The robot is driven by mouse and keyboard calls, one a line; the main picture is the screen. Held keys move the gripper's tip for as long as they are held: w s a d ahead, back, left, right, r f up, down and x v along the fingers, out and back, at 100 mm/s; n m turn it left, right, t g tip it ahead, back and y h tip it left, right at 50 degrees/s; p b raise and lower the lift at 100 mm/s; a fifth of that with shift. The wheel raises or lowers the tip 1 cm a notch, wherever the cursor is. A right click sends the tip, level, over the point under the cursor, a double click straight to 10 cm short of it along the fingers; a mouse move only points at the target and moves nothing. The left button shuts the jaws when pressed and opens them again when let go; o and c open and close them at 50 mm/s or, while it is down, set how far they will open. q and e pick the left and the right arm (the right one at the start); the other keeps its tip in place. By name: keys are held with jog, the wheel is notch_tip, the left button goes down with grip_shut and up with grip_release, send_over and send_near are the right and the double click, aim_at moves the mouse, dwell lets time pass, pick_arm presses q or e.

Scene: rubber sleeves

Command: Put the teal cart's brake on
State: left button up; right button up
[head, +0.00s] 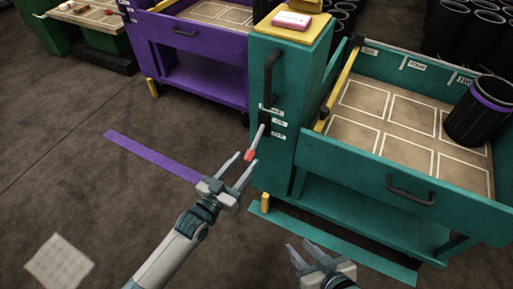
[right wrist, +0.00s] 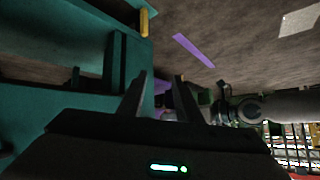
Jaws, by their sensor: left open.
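The teal cart (head: 290,75) stands at the right, and its near side also shows in the right wrist view (right wrist: 80,105). On its column a lever with a red tip (head: 250,154) and a grey rod comes from a black mount and slants down. Small white labels sit beside it, too small to read surely. My left gripper (head: 246,159) is open, its two fingers pointing up at the red tip, which appears between the fingertips; I cannot tell if they touch. My right gripper (head: 303,248) is open and empty, low in front of the cart; its fingers show apart in the right wrist view (right wrist: 160,88).
The teal cart's tray (head: 398,180) has marked cells and a black sleeve with a purple band (head: 478,110). A purple cart (head: 200,70) stands behind left. A teal strip (head: 335,245) and a purple strip (head: 150,155) lie on the floor. The floor at left is mostly clear.

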aim_at(253, 151)
pick_arm(q)
jog(key=x, duration=0.6)
jog(key=shift+b, duration=0.35)
jog(key=shift+x, duration=0.9)
pick_arm(e)
jog(key=shift+w+a+r+t, duration=0.3)
jog(key=shift+w+r+t, duration=0.2)
jog(key=shift+w+r, duration=0.15)
jog(key=shift+w+a+r+t, duration=0.3)
jog(key=shift+w+r+t, duration=0.2)
jog(key=shift+r, duration=0.15)
pick_arm(q)
grip_shut()
pick_arm(e)
jog(key=shift+y, duration=0.3)
